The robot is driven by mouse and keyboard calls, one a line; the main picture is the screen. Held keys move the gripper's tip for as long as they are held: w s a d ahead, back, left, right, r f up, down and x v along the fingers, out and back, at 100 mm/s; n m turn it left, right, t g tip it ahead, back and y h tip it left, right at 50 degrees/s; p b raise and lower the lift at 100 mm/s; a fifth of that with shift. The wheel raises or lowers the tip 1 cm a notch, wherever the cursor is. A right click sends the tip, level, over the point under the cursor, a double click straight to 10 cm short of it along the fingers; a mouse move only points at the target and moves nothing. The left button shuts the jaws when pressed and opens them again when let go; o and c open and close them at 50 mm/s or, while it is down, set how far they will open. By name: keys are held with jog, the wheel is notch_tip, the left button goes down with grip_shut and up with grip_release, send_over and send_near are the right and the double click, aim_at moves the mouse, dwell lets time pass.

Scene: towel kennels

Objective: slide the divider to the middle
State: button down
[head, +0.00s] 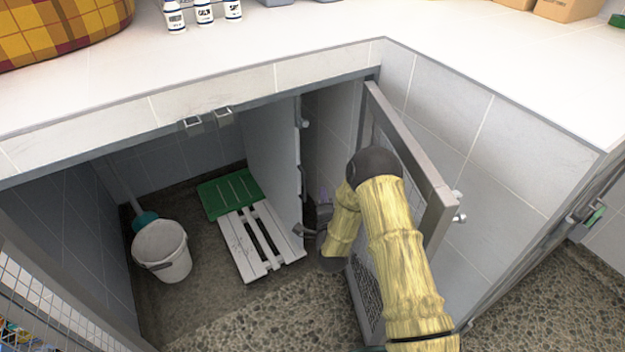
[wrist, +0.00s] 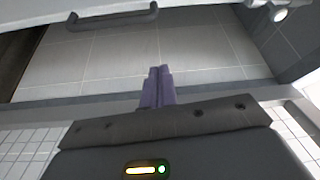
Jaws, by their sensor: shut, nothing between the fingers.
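The divider (head: 272,165) is a grey upright panel standing in the right part of the kennel opening under the counter. Its front edge carries a dark handle (head: 302,182), which also shows as a dark bar at the top left in the wrist view (wrist: 112,19). My gripper (head: 323,194) is low, just right of the divider's front edge, largely hidden by my arm. In the wrist view its purple fingers (wrist: 159,72) are together and empty, pointing at a tiled wall. The fingers look apart from the handle.
A white bucket (head: 162,250) and a slatted white board (head: 262,240) with a green mat (head: 230,192) are on the floor left of the divider. An open door (head: 410,150) stands close to my arm at right. A mesh door (head: 50,300) is at left.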

jog(key=w+a+b, duration=0.3)
jog(key=w+a, duration=0.1)
jog(key=w, duration=0.4)
jog(key=shift+w+a, duration=0.15)
jog(key=shift+a, duration=0.15)
dwell(0.5)
